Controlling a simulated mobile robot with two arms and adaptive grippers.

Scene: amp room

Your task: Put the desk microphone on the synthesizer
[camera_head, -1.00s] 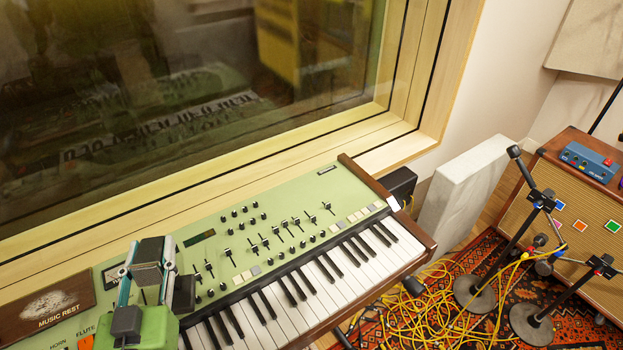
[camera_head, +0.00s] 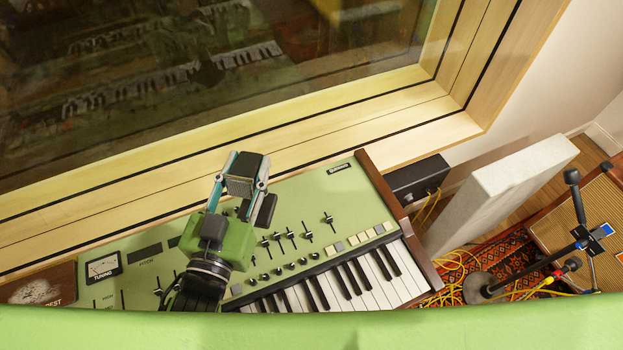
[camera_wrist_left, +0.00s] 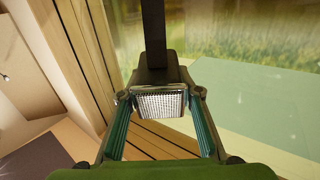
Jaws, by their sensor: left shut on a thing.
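The synthesizer (camera_head: 340,195) is a pale green keyboard with wooden end cheeks, sliders and knobs, below the window. My left gripper (camera_head: 246,168) is over its back panel, with its two teal fingers on either side of the dark desk microphone (camera_head: 241,187). The microphone has a boxy head with a metal mesh grille, which shows between the fingers in the left wrist view (camera_wrist_left: 160,104). I cannot tell how far it is above the panel. A dark stem or base (camera_wrist_left: 153,35) extends beyond the head there. My right gripper is not in view.
The window sill (camera_head: 150,200) and glass run close behind the synthesizer. A wooden music rest (camera_head: 40,285) lies at its left. A black box (camera_head: 418,178), a pale panel (camera_head: 500,190) and microphone stands (camera_head: 578,195) with yellow cables are to the right.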

